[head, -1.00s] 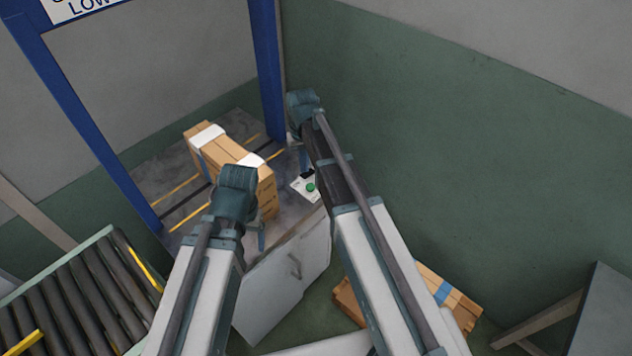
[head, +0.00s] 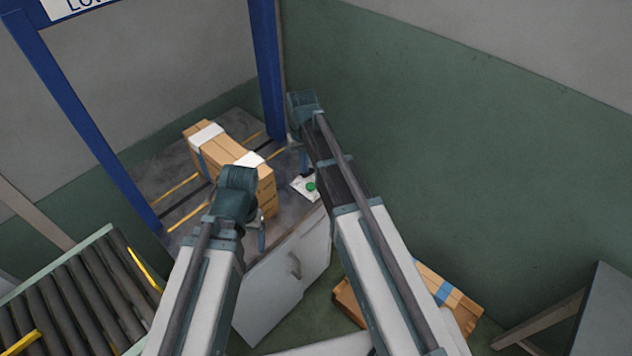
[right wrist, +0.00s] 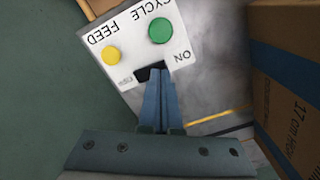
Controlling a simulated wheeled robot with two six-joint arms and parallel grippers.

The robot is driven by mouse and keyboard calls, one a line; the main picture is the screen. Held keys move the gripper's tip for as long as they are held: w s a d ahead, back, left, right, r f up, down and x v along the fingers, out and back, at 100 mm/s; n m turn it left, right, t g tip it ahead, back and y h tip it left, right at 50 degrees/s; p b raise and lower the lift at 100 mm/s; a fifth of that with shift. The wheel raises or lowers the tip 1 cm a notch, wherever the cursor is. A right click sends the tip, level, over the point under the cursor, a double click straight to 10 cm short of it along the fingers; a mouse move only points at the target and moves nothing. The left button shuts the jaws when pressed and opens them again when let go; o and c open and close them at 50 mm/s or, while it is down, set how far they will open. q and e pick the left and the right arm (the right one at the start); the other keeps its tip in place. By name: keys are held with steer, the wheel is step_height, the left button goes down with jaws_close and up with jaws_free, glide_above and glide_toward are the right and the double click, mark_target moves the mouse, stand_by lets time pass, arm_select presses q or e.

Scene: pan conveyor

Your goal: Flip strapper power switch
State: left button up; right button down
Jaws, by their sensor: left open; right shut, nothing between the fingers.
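The white control panel (right wrist: 125,45) fills the upper middle of the right wrist view. It carries a large green button (right wrist: 160,29), a yellow button (right wrist: 111,56) and a black switch (right wrist: 150,71) near the "ON" label. My right gripper (right wrist: 158,76) is shut and empty, its fingertips at the switch and partly covering it. They seem to touch it, but I cannot tell the switch's position. In the head view the panel (head: 301,189) is small and partly hidden behind my right arm and gripper (head: 305,172). My left gripper (head: 262,238) is open and empty, above the grey cabinet.
Strapped cardboard boxes (head: 225,155) stand left of the panel, inside the blue frame (head: 268,75). The grey cabinet (head: 283,285) is in front. A roller conveyor (head: 75,290) is at lower left. The green wall (head: 450,150) rises at right.

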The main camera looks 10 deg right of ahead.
arm_select(q)
steer(key=shift+f+b, duration=0.6)
steer(key=shift+f, duration=0.05)
arm_select(e)
steer(key=shift+f, duration=0.65)
arm_select(q)
steer(key=shift+r, duration=0.2)
arm_select(e)
steer(key=shift+r, duration=0.2)
step_height(320, 180, up, 7)
steer(key=p, duration=0.7)
arm_select(q)
step_height(320, 180, up, 7)
arm_select(e)
steer(key=shift+f, duration=0.1)
arm_select(q)
steer(key=shift+f, duration=0.15)
arm_select(e)
steer(key=s+a+n, duration=0.1)
steer(key=s+a, duration=0.2)
steer(key=s, duration=0.8)
steer(key=s+a+n+h, duration=0.1)
steer(key=s+a, duration=0.3)
steer(key=s, duration=0.6)
steer(key=shift+s+n, duration=0.4)
steer(key=shift+n, duration=0.1)
